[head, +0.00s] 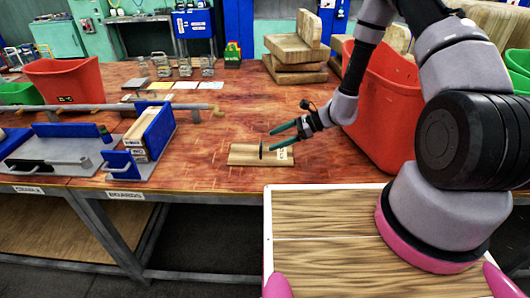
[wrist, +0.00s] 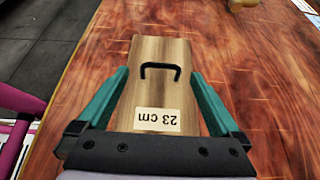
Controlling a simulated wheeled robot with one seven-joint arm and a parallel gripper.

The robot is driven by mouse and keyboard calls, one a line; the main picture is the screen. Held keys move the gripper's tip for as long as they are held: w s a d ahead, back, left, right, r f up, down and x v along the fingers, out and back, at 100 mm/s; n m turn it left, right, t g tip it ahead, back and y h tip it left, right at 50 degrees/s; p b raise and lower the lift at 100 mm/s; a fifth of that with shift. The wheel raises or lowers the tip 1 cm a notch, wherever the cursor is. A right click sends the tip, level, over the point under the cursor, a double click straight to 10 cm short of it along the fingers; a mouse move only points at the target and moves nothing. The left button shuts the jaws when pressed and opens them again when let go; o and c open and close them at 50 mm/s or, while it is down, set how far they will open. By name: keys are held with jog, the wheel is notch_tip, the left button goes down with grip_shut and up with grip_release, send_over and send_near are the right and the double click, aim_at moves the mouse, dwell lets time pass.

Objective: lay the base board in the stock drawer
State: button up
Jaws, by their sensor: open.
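The base board (head: 241,155) lies flat on the wooden bench, a pale wood plank with a black handle and a white label. In the wrist view the board (wrist: 150,100) reads "23 cm" upside down, and its handle (wrist: 160,68) lies between the fingertips. My gripper (head: 273,139) is open over the board, with green fingers; in the wrist view the gripper (wrist: 160,73) has a finger on either side of the board. I cannot tell whether they touch it. A grey drawer with blue walls (head: 160,132), labelled "BOARDS" on the bench edge, stands left of the board and holds wooden boards.
Another drawer (head: 55,158) sits further left. A long grey bar (head: 100,107) crosses behind them. A red bin (head: 385,110) stands right of my gripper. Stacked wood blocks (head: 298,55) stand behind. The bench between board and drawer is clear.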

aim_at(261, 144)
jog(key=x, duration=0.6)
jog(key=shift+w+a+f, duration=0.15)
jog(key=shift+a+f, duration=0.05)
jog(key=shift+f, duration=0.15)
jog(key=c, duration=1.3)
jog(key=shift+r, duration=0.15)
